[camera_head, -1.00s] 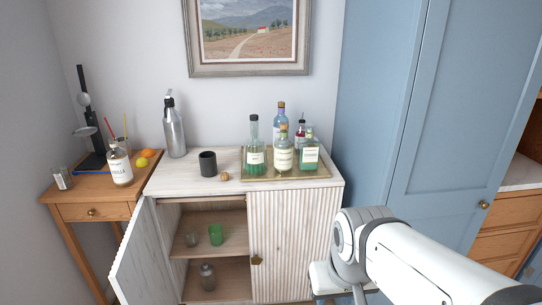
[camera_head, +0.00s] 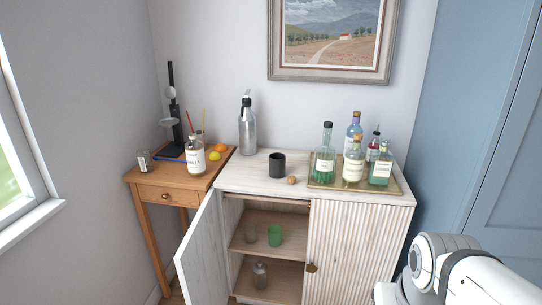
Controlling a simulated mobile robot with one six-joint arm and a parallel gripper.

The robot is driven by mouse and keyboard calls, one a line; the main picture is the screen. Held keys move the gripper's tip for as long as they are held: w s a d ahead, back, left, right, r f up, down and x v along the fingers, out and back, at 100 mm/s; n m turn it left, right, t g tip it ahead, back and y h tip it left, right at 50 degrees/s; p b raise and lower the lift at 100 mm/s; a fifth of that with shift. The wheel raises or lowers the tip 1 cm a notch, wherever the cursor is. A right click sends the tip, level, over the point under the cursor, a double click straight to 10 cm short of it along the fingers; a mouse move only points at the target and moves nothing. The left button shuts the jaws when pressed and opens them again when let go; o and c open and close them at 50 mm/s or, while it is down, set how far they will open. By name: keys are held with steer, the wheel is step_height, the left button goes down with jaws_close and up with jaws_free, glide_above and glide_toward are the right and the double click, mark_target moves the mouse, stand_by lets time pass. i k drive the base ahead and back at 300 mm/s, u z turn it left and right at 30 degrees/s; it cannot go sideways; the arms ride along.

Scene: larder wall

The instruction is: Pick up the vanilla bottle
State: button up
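The vanilla bottle (camera_head: 195,158) stands upright on the small wooden side table (camera_head: 158,196) at the left. It is clear glass with a white label and a dark cap; the label is only partly legible. Part of my white and grey arm shows at the lower right, far from the bottle. My gripper is outside the frame, so its opening cannot be seen.
Beside the bottle are a lemon (camera_head: 215,156), an orange (camera_head: 221,148), a glass jar (camera_head: 144,161) and a dark stand (camera_head: 174,110). The white cabinet (camera_head: 250,187) carries a metal dispenser (camera_head: 247,128), a black cup (camera_head: 277,165) and a bottle tray (camera_head: 322,186). Its left door (camera_head: 203,255) hangs open.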

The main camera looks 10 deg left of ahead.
mark_target(194, 149)
steer(key=z, duration=0.1)
steer(key=k, duration=1.05)
steer(key=u, duration=1.25)
steer(key=i, duration=2.35)
steer(key=z, duration=0.55)
steer(key=k, duration=0.65)
steer(key=z, duration=0.3)
